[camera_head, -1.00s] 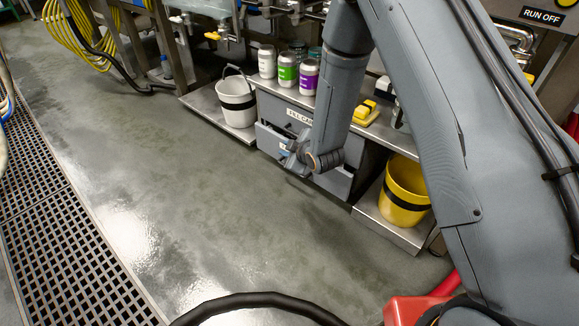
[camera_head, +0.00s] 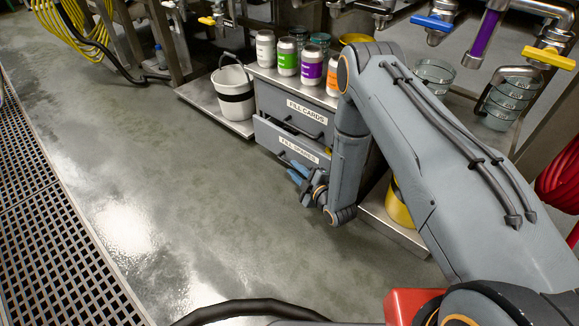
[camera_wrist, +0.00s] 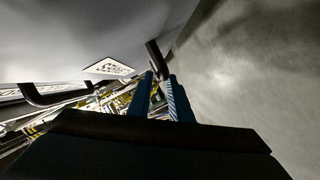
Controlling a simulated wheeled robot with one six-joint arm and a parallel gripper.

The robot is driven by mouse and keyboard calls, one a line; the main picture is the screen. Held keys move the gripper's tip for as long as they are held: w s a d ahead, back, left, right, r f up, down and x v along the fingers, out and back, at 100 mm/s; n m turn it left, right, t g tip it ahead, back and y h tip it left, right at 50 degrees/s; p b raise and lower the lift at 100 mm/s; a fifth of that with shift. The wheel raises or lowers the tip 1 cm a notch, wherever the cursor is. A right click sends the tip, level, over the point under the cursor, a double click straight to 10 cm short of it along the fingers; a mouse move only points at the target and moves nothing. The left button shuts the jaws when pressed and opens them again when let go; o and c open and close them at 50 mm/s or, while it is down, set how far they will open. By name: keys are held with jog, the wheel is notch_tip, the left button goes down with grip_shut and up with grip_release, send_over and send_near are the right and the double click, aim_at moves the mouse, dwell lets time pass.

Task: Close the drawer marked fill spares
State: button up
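The fill spares drawer (camera_head: 283,141) is the lower of two grey drawers under the bench in the head view. It stands partly open, its front jutting out past the fill cards drawer (camera_head: 275,100) above. Its right end is hidden by my arm. My gripper (camera_head: 298,172) is low in front of it, near its handle. In the wrist view the two blue fingers of my gripper (camera_wrist: 160,92) are apart, with a gap between them. A dark handle bar (camera_wrist: 154,58) lies just past the fingertips beside a white label (camera_wrist: 108,67); I cannot tell if they touch.
Several jars (camera_head: 288,57) stand on the bench above the drawers. A white bucket (camera_head: 232,90) sits on a low shelf to the left, a yellow bucket (camera_head: 398,207) to the right, partly behind my arm. The floor (camera_head: 190,180) in front is clear.

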aim_at(292, 167)
jog(key=shift+b+x, duration=1)
jog(key=shift+x, duration=1.2)
grip_shut()
